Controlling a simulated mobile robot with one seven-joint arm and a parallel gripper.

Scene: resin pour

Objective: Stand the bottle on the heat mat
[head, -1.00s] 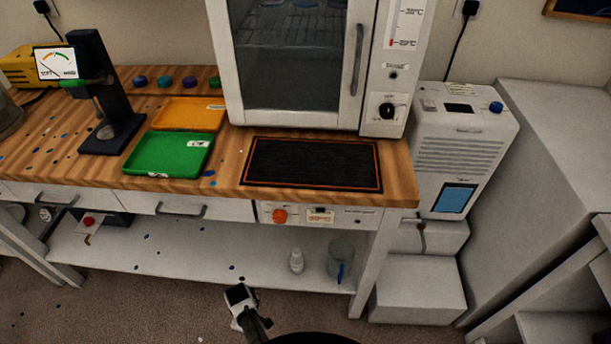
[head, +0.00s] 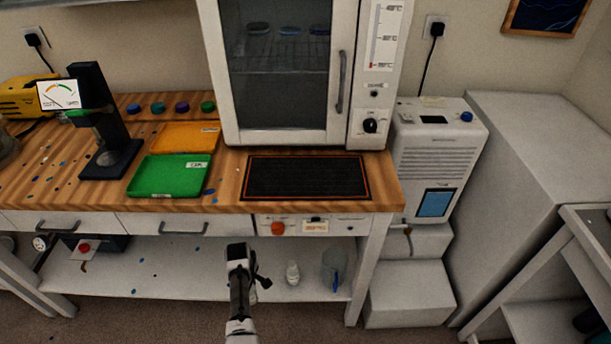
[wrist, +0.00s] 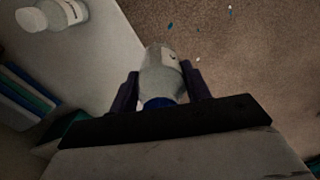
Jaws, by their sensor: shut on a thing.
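The heat mat (head: 306,178) is a black rectangle with an orange border. It lies bare and flat on the wooden bench in front of the white oven. My gripper (head: 239,252) is below the bench's front edge, in front of the lower shelf, left of and lower than the mat. In the wrist view, my gripper (wrist: 160,88) has its two dark fingers shut on a pale grey-white bottle (wrist: 160,68). A blue part shows at the bottle's near end. In the head view the held bottle is hard to make out against my gripper.
Another small white bottle (head: 292,273) and a clear beaker (head: 334,270) stand on the lower shelf (head: 190,270). A green tray (head: 168,177) and an orange tray (head: 185,137) lie left of the mat. The oven (head: 285,90) stands right behind the mat.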

